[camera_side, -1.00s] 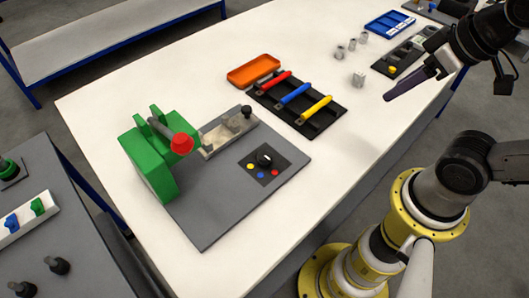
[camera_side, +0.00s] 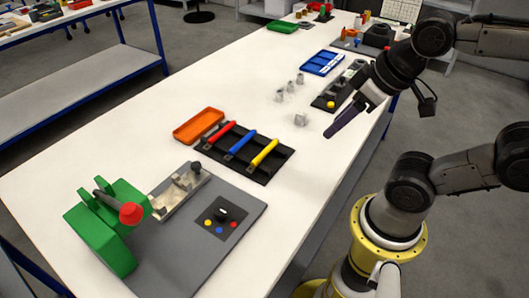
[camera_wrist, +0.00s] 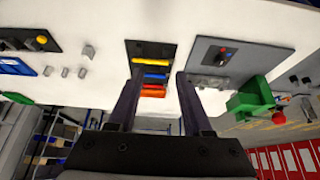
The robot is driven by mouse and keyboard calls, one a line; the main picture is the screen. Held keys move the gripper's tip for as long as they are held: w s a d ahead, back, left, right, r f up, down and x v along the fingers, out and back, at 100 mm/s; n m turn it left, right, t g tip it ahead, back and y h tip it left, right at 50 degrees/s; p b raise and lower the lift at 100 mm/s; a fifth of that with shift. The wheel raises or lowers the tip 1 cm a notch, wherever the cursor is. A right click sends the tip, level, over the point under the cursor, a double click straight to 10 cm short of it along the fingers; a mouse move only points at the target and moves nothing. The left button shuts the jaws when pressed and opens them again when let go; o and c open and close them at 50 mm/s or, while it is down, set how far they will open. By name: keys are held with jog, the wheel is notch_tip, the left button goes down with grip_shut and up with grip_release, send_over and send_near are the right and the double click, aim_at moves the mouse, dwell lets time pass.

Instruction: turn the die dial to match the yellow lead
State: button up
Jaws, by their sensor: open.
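The die dial (camera_side: 221,214) is a black knob on a dark square panel with yellow, blue and red dots, set in a grey base plate. Its exact pointing direction is too small to tell. It also shows small in the wrist view (camera_wrist: 223,50). The yellow lead (camera_side: 265,152) lies in a black rack beside a blue lead (camera_side: 241,142) and a red lead (camera_side: 222,134). It also shows in the wrist view (camera_wrist: 152,61). My gripper (camera_side: 329,133) is open and empty, above the table to the right of the rack, well away from the dial.
A green press (camera_side: 112,235) with a red-knobbed lever stands left of the dial. A pale metal fixture (camera_side: 180,190) is behind the dial. An orange tray (camera_side: 198,125) lies behind the rack. Small grey parts (camera_side: 301,119) stand near my gripper. White table is bare right of the rack.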

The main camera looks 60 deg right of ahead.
jog(key=o, duration=0.4)
jog(key=shift+c, duration=0.2)
notch_tip(320, 180, up, 2)
jog(key=w+r+n, duration=0.1)
jog(key=n+g, duration=0.6)
jog(key=n, duration=0.2)
send_over(220, 209)
notch_tip(220, 209, down, 7)
notch_tip(220, 209, down, 13)
jog(key=shift+f, duration=0.2)
